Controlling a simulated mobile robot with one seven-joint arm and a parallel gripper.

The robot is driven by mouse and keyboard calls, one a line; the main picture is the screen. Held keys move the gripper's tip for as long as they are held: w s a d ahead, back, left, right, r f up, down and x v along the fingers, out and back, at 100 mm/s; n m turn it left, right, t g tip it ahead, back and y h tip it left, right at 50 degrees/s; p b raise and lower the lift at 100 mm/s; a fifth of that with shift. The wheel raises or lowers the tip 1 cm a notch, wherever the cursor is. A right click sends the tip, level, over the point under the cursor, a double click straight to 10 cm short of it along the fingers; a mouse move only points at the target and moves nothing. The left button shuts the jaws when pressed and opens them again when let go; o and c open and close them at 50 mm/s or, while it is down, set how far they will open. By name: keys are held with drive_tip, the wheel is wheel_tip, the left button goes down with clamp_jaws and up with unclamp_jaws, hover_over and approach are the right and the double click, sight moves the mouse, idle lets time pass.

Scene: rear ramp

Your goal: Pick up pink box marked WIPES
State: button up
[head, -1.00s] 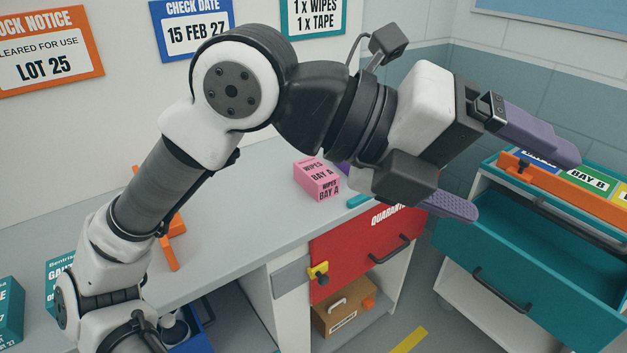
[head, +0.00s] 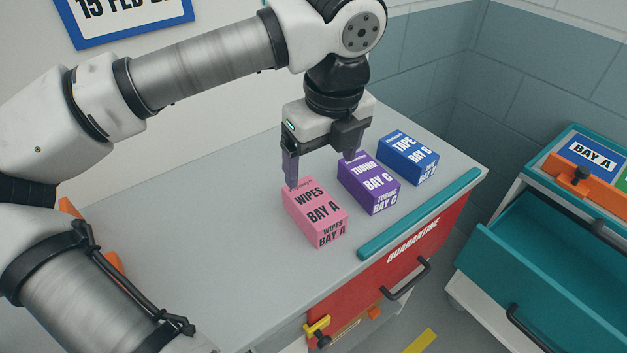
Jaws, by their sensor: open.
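The pink box marked WIPES, BAY A (head: 316,214) stands on the grey counter in the head view, the leftmost of a row of boxes. My gripper (head: 320,172) points down over the row, open and empty. Its left finger is at the back left edge of the pink box; I cannot tell whether it touches. Its right finger is by the back of the purple TUBING box (head: 369,183), its tip partly hidden. The pink box is not between the fingers in a way I can confirm.
A blue TAPE box (head: 408,157) stands right of the purple one. A teal strip (head: 420,214) runs along the counter's front edge, above the red QUARANTINE drawer (head: 385,262). An open teal drawer (head: 545,275) is at right. The counter (head: 210,240) left of the pink box is clear.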

sight(314, 201)
drive_tip(key=f, duration=0.2)
drive_tip(key=w+f+p, duration=0.1)
drive_tip(key=f, duration=0.5)
drive_tip(key=shift+w+a, duration=0.3)
drive_tip(key=shift+a, duration=0.1)
drive_tip(key=shift+w+a+f+p, duration=0.15)
drive_tip(key=shift+f+p, duration=0.25)
drive_tip(key=shift+f, duration=0.5)
drive_tip(key=shift+w+f+p, duration=0.15)
drive_tip(key=shift+f+p, duration=0.3)
drive_tip(key=shift+f, duration=0.5)
drive_tip(key=shift+w+a+f+p, duration=0.15)
drive_tip(key=shift+f+p, duration=0.25)
drive_tip(key=shift+f, duration=0.5)
drive_tip(key=shift+c, duration=0.4)
drive_tip(key=c, duration=1.1)
drive_tip(key=shift+r, duration=0.1)
